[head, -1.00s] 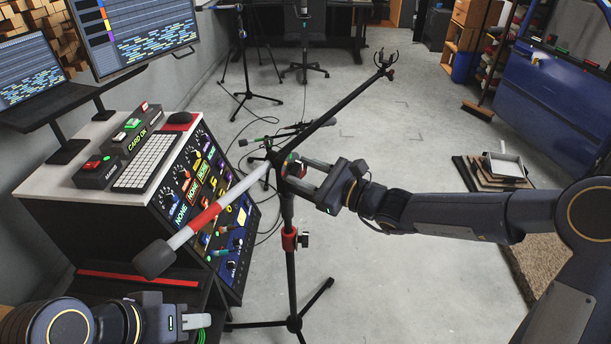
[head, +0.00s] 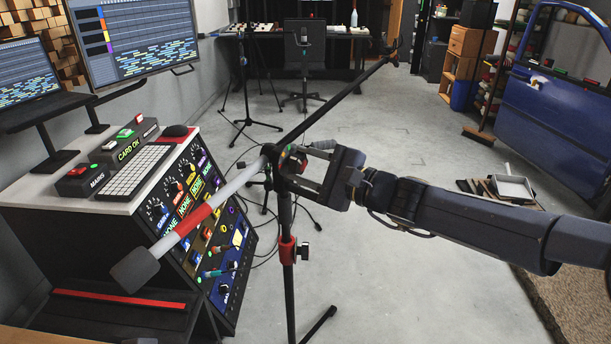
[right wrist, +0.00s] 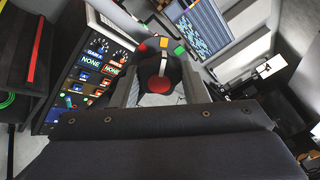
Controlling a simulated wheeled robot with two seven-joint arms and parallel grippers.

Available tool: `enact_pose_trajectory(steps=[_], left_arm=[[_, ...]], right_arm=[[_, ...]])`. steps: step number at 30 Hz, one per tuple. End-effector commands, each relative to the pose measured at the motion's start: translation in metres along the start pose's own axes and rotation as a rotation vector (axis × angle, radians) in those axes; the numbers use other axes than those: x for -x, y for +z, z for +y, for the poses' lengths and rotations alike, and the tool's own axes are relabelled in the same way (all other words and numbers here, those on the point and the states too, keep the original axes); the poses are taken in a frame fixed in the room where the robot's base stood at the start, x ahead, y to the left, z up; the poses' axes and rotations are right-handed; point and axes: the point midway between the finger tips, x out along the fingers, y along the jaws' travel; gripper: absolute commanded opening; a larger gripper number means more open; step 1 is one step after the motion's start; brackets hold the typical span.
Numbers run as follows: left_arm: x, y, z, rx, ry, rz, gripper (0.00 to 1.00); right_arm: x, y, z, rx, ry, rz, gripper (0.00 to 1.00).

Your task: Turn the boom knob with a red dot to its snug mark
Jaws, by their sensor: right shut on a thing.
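The boom knob shows its red dot (right wrist: 160,86) between the fingers of my right gripper in the right wrist view. A white pointer strip stands above the dot. Green, yellow and red marks (right wrist: 164,42) sit around the knob's far side. In the head view the right gripper (head: 300,170) is shut on the knob at the joint of the mic stand (head: 287,215), and its fingers partly hide the knob. The boom (head: 240,183) slants from a grey counterweight (head: 135,270) at lower left to a clip (head: 391,47) at upper right. My left gripper is out of view.
A mixing console (head: 195,225) with a white top (head: 115,195) stands close on the left. A lower knob (head: 303,250) sits on the stand's red collar. Cables lie on the floor behind.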

Motion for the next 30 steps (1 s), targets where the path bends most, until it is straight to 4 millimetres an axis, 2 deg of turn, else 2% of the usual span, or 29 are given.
enact_pose_trajectory(steps=[15, 16, 20, 21, 30], left_arm=[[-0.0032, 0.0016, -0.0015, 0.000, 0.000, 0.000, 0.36], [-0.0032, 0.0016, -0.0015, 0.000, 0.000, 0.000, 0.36], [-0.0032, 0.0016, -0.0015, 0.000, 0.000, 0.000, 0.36], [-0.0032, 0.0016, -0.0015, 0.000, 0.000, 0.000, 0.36], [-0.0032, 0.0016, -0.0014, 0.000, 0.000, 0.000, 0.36]], right_arm=[[0.0000, -0.0002, 0.0007, 0.023, 0.002, 0.001, 0.18], [0.0000, -0.0002, 0.0008, 0.023, 0.002, 0.001, 0.43], [0.0000, -0.0002, 0.0006, 0.022, 0.002, 0.001, 0.60], [-0.0001, -0.0002, 0.0006, 0.022, 0.002, 0.001, 0.62], [0.0030, -0.0003, -0.0001, 0.022, 0.000, 0.001, 0.62]])
